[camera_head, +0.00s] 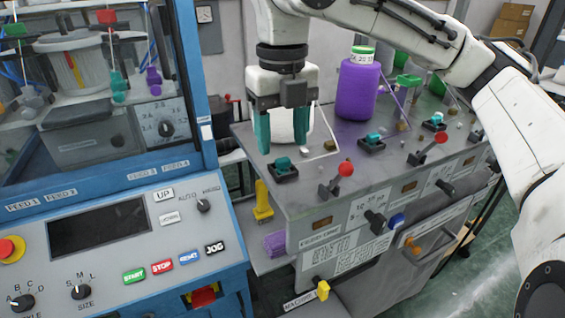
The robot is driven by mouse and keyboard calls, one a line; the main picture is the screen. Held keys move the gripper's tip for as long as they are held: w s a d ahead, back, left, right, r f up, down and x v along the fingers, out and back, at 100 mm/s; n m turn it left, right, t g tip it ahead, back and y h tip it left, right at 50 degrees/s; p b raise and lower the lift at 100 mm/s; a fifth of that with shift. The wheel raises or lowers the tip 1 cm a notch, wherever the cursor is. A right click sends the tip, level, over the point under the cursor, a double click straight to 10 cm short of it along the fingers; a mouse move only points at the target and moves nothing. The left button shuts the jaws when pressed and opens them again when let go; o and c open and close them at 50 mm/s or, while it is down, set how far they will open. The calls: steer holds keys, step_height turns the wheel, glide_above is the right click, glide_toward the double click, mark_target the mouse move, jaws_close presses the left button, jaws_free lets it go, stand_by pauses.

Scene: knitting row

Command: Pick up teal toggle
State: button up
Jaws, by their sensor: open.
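Three small teal toggles on black square bases sit on the grey machine top. The nearest teal toggle (283,163) is at the front left, another teal toggle (373,139) is in the middle, and a third teal toggle (438,118) is farther right. My gripper (283,146) points down with its teal fingers apart, just above the nearest toggle in the picture. A white rounded object shows between the fingers, seemingly behind them; I cannot tell its exact depth. The gripper holds no toggle.
Red-knobbed levers (345,170) and (440,139) rise near the front edge. A blue control panel (120,245) stands at left. My arm spans the upper right.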

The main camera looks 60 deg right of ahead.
mark_target(283, 166)
steer(key=shift+f, duration=1.75)
steer(key=shift+c, duration=0.4)
steer(key=c, duration=0.8)
